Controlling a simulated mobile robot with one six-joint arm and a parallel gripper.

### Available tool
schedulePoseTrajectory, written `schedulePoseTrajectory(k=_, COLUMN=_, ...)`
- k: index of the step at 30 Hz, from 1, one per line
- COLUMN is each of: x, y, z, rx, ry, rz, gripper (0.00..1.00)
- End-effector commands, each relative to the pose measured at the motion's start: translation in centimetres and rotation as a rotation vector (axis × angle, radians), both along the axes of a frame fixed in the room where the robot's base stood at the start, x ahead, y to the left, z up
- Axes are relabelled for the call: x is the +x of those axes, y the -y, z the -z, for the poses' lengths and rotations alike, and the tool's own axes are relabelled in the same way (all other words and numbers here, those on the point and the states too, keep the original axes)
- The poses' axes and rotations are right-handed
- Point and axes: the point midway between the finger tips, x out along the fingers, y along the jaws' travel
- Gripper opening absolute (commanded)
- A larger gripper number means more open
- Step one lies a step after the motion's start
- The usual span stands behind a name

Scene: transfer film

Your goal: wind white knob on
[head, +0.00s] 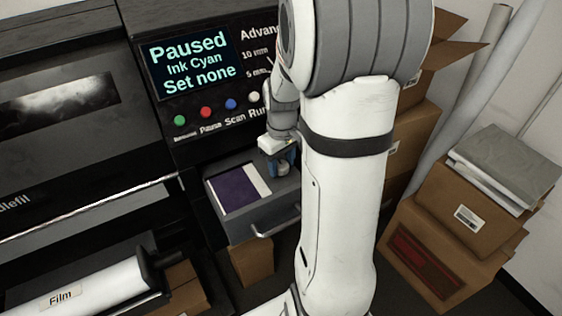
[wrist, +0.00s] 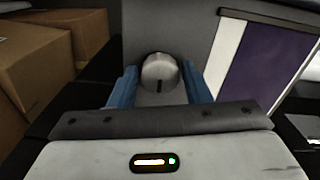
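A pale grey-white round knob (wrist: 160,72) with a dark pointer mark stands on the grey surface, centred in the wrist view. In the head view the knob (head: 283,169) shows low under my gripper (head: 281,158), at the right end of the open drawer (head: 262,217). In the wrist view the blue fingers of my gripper (wrist: 162,86) stand on either side of the knob. A narrow gap shows between each finger and the knob, so the gripper looks open around it. The display (head: 192,64) reads "Paused", "Ink Cyan", "Set none".
A purple and white sheet (head: 238,189) lies beside the knob; the drawer handle (head: 277,221) juts out in front. Green, red, blue and white buttons line the panel above. Cardboard boxes (head: 466,212) stand to the right. A film roll (head: 95,285) is at lower left.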

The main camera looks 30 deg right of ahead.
Motion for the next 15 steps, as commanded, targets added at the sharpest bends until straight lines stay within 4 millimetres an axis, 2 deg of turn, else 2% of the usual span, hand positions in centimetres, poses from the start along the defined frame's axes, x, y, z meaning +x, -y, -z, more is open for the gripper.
schedulePoseTrajectory(k=1, x=0.01, y=-0.01, z=-0.01, rx=0.000, ry=0.000, rz=0.000, gripper=0.39)
schedulePoseTrajectory(k=11, x=0.02, y=-0.05, z=-0.03, rx=0.000, ry=0.000, rz=-0.001, gripper=0.13)
schedulePoseTrajectory(k=15, x=0.03, y=-0.05, z=-0.02, rx=0.000, ry=0.000, rz=0.004, gripper=0.13)
